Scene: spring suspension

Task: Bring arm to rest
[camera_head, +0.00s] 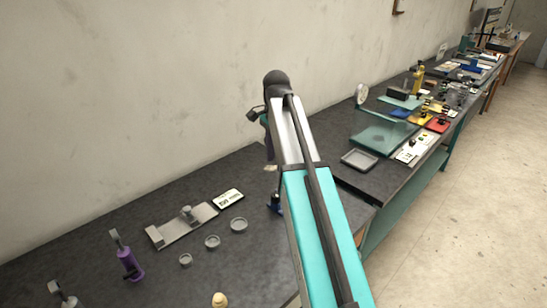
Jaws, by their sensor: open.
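My arm (316,215) rises from the bottom of the head view, teal below and light grey above, to a dark rounded joint at its top. My gripper (269,163) hangs just left of the upper link, small and partly hidden behind it. It is open, with nothing seen between its fingers. It appears to be over or in front of the back part of the dark bench, apart from the things on it. I cannot tell its exact height.
The near bench (120,210) bears a grey bracket fixture (181,228), a small display (228,199), several round grey dishes (212,242), a purple-based tool (129,262) and a yellowish knob (219,299). Open floor (470,220) is at right.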

